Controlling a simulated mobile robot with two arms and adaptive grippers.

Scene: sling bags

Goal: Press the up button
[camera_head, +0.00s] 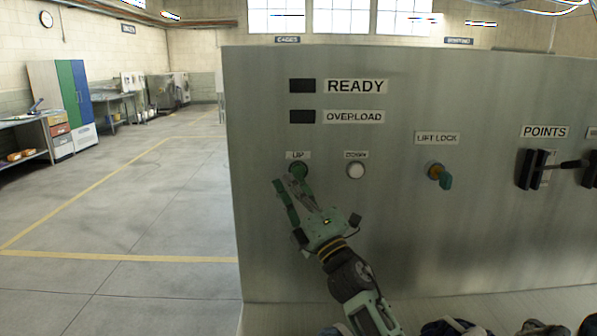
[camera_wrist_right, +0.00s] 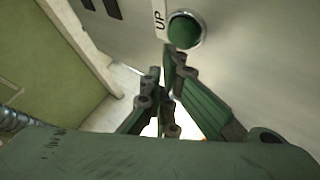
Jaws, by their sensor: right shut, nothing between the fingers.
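The green up button (camera_head: 298,170) sits under the "UP" label on the grey control panel (camera_head: 400,250) in the head view. It also shows at the top of the right wrist view (camera_wrist_right: 184,30), in a metal ring. My right gripper (camera_head: 280,183) is green, shut and empty, with its fingertips just below and left of the button. In the right wrist view the fingertips (camera_wrist_right: 170,55) are close under the button's lower edge. I cannot tell whether they touch it. My left gripper is not in view.
A white "DOWN" button (camera_head: 355,171) is right of the up button. Farther right are the lift lock key switch (camera_head: 438,175) and the black points lever (camera_head: 545,168). Unlit ready (camera_head: 302,86) and overload (camera_head: 302,117) indicators are above. Open floor lies left.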

